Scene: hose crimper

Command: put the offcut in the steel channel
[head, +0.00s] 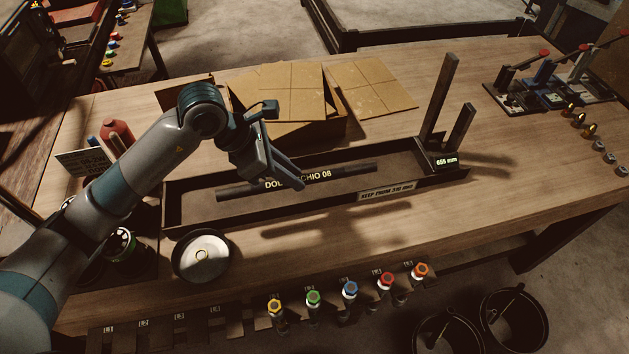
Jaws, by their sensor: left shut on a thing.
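The offcut, a black length of hose (348,171) with pale lettering, lies lengthwise within the outline of the long, dark steel channel (300,209) in the head view. My left gripper (286,180) is shut on the offcut near its middle and hides part of the lettering. I cannot tell whether the offcut touches the channel floor or is held just above it. The channel is open on top and has a label on its front wall. My right gripper is not in view.
Two dark uprights (439,100) stand at the channel's right end by a display. A cardboard box (300,92) is behind the channel. A round metal dish (201,256) stands in front left. Coloured-top fittings (349,289) line the front edge. Clamps (547,90) stand at right.

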